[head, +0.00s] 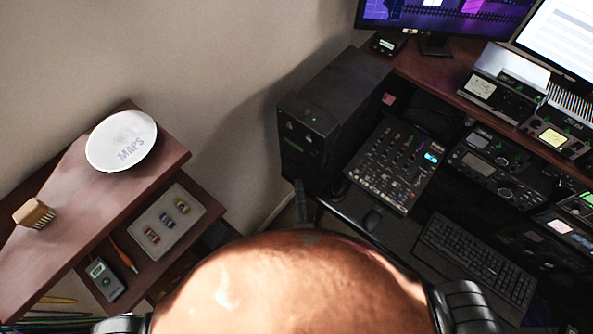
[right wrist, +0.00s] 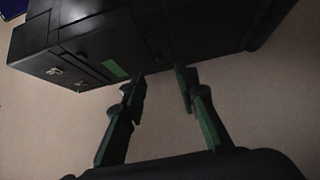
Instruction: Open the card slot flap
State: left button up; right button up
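A black tower unit (head: 335,115) stands against the wall, left of the desk equipment; it also fills the top of the right wrist view (right wrist: 85,45). A green patch (right wrist: 115,70) shows on its face there. I cannot pick out the card slot flap for certain. My right gripper (head: 300,190) is just below the tower's front in the head view. In the right wrist view its two fingers (right wrist: 159,74) are apart, with nothing seen between them. Their tips overlap the tower's lower edge; contact is unclear. My left gripper is not in view.
At left, a wooden shelf (head: 75,200) carries a white MAPS plate (head: 121,140) and a brush (head: 34,213). A large copper-brown rounded shape blocks the bottom centre.

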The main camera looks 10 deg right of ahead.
aim_at(297, 164)
jog(key=w+p, duration=0.2)
jog(key=w, duration=0.5)
jog(key=shift+w, duration=0.15)
jog(key=shift+c, duration=0.7)
grip_shut()
